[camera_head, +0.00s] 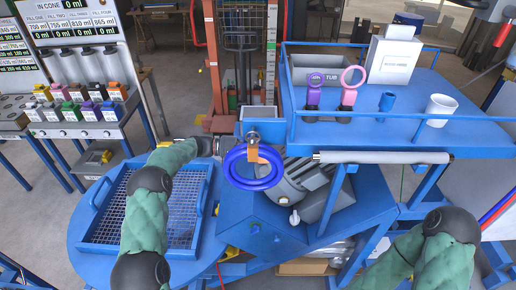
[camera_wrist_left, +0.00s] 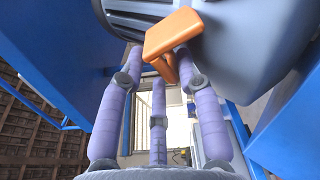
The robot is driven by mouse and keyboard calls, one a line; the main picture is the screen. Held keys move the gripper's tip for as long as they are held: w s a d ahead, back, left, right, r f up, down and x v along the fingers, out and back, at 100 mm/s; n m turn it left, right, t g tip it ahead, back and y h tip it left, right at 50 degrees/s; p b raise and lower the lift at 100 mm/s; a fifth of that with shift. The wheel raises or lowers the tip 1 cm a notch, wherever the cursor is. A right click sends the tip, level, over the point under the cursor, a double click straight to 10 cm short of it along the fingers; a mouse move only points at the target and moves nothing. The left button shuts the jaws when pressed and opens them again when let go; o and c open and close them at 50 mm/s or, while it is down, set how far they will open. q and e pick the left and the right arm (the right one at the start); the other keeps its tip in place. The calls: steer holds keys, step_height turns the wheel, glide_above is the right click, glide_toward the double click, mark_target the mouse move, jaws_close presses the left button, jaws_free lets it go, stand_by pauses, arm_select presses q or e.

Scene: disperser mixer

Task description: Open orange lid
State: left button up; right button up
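The orange lid (camera_head: 254,153) is a small bent flap above a blue ring at the middle of the head view. In the left wrist view the orange lid (camera_wrist_left: 172,38) is large, at the top, below a grey ribbed part. My left gripper (camera_head: 232,146) reaches it from the left in the head view. In the left wrist view my left gripper (camera_wrist_left: 160,58) has its purple fingers spread, with tips apart around the lower part of the lid. The lid hides part of the right finger's tip; contact is unclear. My right gripper is out of view.
A blue ring (camera_head: 253,168) sits just below the lid, beside a grey motor (camera_head: 305,182). A blue shelf (camera_head: 420,85) with a white cup (camera_head: 438,109) stands to the right. A blue tray with mesh (camera_head: 185,205) lies under my left arm.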

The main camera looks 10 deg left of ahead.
arm_select(q)
steer(key=s+a, duration=0.2)
steer(key=a, duration=0.9)
steer(key=shift+s+a, duration=0.2)
steer(key=shift+a, duration=0.2)
